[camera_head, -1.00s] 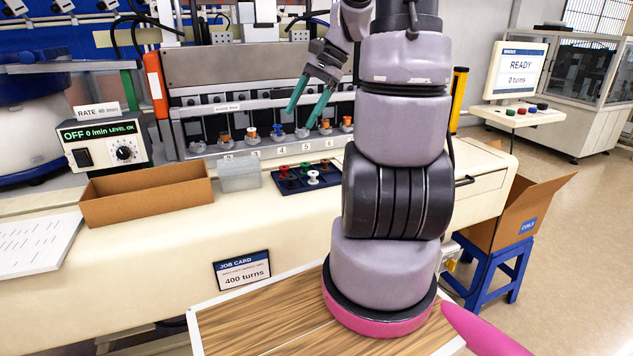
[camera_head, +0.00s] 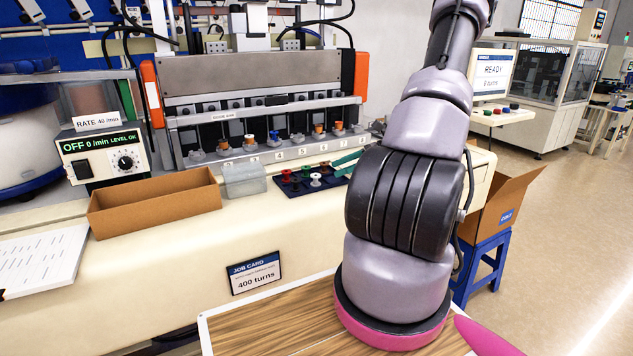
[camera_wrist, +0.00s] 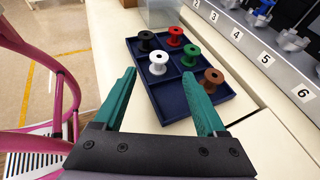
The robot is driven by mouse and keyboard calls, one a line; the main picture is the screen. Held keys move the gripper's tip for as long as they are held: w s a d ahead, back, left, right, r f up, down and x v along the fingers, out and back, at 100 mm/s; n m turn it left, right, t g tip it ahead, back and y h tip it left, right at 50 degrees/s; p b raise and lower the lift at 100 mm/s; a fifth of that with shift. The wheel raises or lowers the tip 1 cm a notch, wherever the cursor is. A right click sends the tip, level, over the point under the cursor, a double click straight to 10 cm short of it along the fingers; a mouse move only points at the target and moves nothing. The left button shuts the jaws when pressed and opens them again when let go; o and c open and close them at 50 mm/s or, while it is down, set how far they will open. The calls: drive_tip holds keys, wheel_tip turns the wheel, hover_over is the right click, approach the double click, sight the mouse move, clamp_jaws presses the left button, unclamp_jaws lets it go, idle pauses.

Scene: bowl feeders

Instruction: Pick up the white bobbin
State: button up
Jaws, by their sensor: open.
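The white bobbin (camera_wrist: 158,62) stands upright in a compartment of the dark blue tray (camera_wrist: 175,107) in the wrist view. It also shows in the head view (camera_head: 316,180) near the tray's front. Black (camera_wrist: 146,41), red (camera_wrist: 175,36), green (camera_wrist: 190,55) and brown (camera_wrist: 211,80) bobbins stand in other compartments. My gripper (camera_wrist: 158,90) is open and empty, with its two green fingers over the near part of the tray. The white bobbin appears beyond the fingertips, between their lines. In the head view only part of a finger shows beside the tray; my arm hides the rest.
A clear box (camera_head: 243,180) and an open cardboard box (camera_head: 152,205) stand left of the tray. The winding machine with its numbered rail (camera_head: 290,152) runs behind it. The cream worktop in front of the tray is free.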

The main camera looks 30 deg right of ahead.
sight(319, 175)
drive_tip(key=x, duration=0.7)
drive_tip(key=shift+s+r, duration=0.1)
clamp_jaws()
